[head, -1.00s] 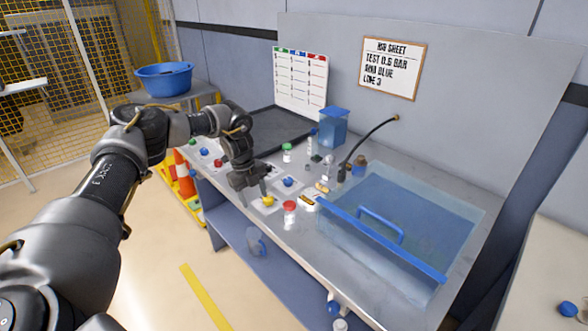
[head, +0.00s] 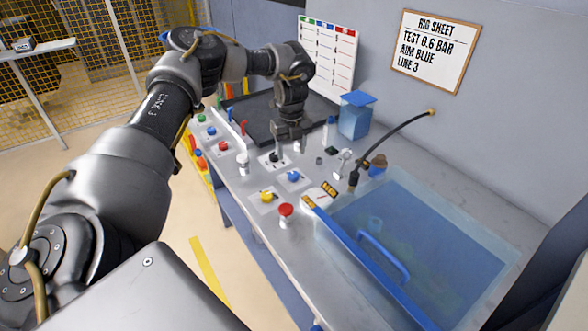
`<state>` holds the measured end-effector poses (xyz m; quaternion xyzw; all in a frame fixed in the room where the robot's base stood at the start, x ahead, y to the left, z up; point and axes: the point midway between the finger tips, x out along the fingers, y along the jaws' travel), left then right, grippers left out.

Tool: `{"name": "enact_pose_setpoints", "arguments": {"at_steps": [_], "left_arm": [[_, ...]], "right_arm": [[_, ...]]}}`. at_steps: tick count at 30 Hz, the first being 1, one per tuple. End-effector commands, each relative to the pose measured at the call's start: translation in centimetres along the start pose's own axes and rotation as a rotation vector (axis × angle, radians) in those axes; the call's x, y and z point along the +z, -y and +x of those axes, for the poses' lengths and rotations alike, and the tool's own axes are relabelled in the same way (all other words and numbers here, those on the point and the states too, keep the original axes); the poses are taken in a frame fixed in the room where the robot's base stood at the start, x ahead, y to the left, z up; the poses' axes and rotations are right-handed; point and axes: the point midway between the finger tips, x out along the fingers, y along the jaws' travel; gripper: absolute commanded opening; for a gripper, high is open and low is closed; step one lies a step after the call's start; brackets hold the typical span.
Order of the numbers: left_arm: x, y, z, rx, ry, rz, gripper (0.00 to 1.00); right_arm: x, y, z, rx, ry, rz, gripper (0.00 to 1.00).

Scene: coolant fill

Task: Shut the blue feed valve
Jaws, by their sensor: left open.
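A blue knob (head: 293,176) sits on a pale plate on the bench, between a black knob (head: 273,157) and a yellow knob (head: 267,196). Another blue knob (head: 211,131) sits at the far left, near a green knob (head: 201,118) and a red knob (head: 223,146). I cannot tell which blue knob is the feed valve, or how either is turned. My left gripper (head: 290,149) is open, fingers pointing down, beside the black knob and beyond the nearer blue knob. It appears empty. My right gripper is not in view.

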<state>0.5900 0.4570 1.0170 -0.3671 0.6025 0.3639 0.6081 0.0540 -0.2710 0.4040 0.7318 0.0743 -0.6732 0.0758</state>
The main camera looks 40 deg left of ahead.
Motion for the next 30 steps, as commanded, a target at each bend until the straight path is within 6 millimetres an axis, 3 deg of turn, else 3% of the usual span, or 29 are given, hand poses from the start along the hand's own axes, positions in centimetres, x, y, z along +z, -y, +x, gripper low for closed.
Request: {"name": "enact_pose_setpoints", "arguments": {"at_steps": [5,12,15,27,30], "left_arm": [[-0.1,0.1,3.4,0.006,-0.002,0.004,0.56],[-0.1,0.2,7.3,0.004,-0.001,0.003,0.56],[-0.2,0.2,8.4,0.004,-0.001,0.005,0.56],[-0.1,0.3,9.2,0.001,0.0,0.005,0.56],[-0.1,0.3,9.2,0.001,0.0,0.005,0.44]], "right_arm": [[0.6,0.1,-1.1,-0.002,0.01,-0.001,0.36],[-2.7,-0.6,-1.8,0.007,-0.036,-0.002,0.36],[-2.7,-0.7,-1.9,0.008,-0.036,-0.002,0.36],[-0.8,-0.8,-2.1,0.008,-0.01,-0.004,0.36],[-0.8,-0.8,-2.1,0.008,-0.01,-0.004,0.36]]}}
